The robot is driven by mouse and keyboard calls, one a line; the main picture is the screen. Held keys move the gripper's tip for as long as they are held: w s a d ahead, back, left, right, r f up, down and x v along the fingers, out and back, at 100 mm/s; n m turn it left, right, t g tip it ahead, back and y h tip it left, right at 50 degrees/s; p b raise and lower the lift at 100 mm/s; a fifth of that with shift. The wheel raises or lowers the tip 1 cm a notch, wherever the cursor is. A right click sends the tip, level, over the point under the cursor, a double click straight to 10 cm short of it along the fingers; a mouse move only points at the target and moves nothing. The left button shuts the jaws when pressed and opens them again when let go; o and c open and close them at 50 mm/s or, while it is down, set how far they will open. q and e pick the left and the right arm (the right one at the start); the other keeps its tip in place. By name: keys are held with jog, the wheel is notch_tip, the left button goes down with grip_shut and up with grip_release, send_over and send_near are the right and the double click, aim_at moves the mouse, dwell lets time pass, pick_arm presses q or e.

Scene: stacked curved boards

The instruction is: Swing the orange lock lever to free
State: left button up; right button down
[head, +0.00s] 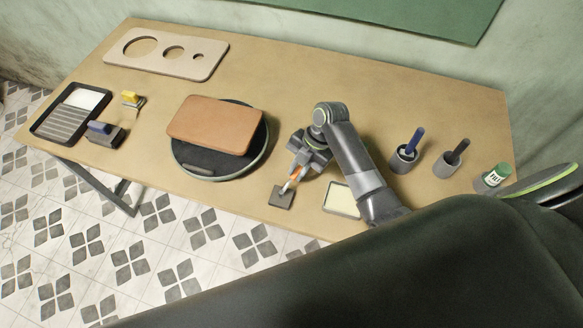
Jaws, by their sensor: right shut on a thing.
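The orange lock lever (295,172) shows as a small patch of orange at the jaws of my right gripper (292,182), near the table's front edge. My right gripper is shut on it, and the fingers and wrist hide much of it, so its angle is hard to tell. A small dark square plate (280,201) lies just below the fingertips; I cannot tell how the lever joins it. A brown curved board (214,124) rests on a round dark base (205,163) left of the gripper. My left gripper is not in view.
A shallow tray with a pale pad (342,200) lies right of the gripper, close to my forearm. Cups with blue (404,158) and dark handles (449,163) and a green-topped jar (494,178) stand further right. A holed board (166,53) and black tray (47,125) lie left.

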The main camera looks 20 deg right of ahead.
jog(key=c, duration=1.4)
grip_release()
jog(key=shift+o, duration=0.2)
jog(key=shift+r, duration=0.1)
jog(key=p+v, duration=0.2)
jog(key=v, duration=1.5)
